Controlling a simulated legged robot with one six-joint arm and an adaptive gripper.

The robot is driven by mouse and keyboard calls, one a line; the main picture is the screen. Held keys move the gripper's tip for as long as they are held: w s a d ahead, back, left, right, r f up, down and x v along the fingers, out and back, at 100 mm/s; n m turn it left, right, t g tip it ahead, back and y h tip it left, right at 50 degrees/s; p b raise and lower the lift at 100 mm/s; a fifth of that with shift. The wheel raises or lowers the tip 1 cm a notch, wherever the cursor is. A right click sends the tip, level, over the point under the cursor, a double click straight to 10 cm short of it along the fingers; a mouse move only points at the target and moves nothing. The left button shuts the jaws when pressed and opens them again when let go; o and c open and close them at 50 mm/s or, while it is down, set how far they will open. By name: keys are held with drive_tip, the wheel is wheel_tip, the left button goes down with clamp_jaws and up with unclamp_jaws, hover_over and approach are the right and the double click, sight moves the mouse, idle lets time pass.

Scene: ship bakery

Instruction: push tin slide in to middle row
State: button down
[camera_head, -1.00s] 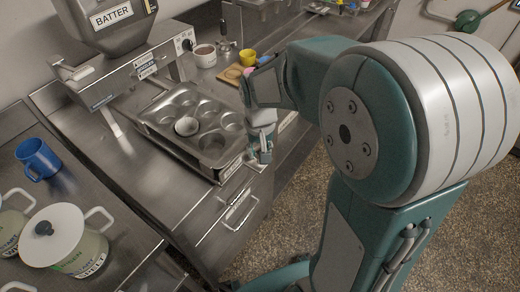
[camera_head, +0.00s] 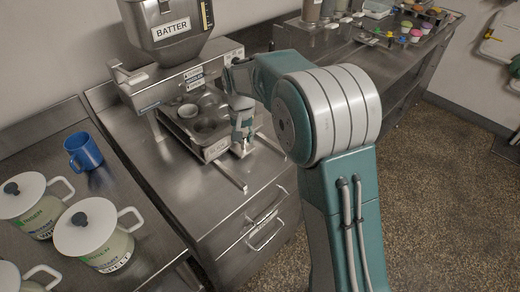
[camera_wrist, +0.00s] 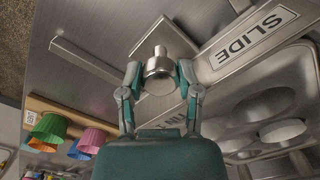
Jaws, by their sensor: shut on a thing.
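The muffin tin (camera_head: 212,107) sits in its metal tin slide (camera_head: 217,151), partly beneath the batter dispenser (camera_head: 172,30). A pale liner (camera_head: 188,111) is in one of its wells. In the wrist view, the slide's front edge bears the label "TIN SLIDE" (camera_wrist: 254,34), with tin wells (camera_wrist: 262,106) behind it. My gripper (camera_head: 241,148) is at the slide's front edge. The wrist view shows its fingers (camera_wrist: 158,82) shut around the round metal knob (camera_wrist: 158,66) of the slide. The dispenser hides the tin's back part, so I cannot tell which row is under the nozzle.
Bare metal rails (camera_head: 230,177) extend in front of the slide on the steel counter. Drawers (camera_head: 262,225) are below. A blue mug (camera_head: 83,151) and white-lidded pots (camera_head: 92,232) stand on the left counter. Coloured baking cups (camera_wrist: 88,140) show in the wrist view.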

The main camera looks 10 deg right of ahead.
drive_tip(key=shift+w+a+f, duration=0.1)
drive_tip(key=shift+w+a, duration=0.6)
drive_tip(key=shift+w, duration=0.3)
drive_tip(key=shift+w+a+f, duration=0.1)
drive_tip(key=shift+w+a, duration=0.6)
drive_tip(key=shift+w, duration=0.3)
drive_tip(key=c, duration=0.6)
unclamp_jaws()
drive_tip(key=shift+r, duration=0.1)
drive_tip(key=shift+w+r, duration=0.1)
drive_tip(key=shift+r, duration=5.85)
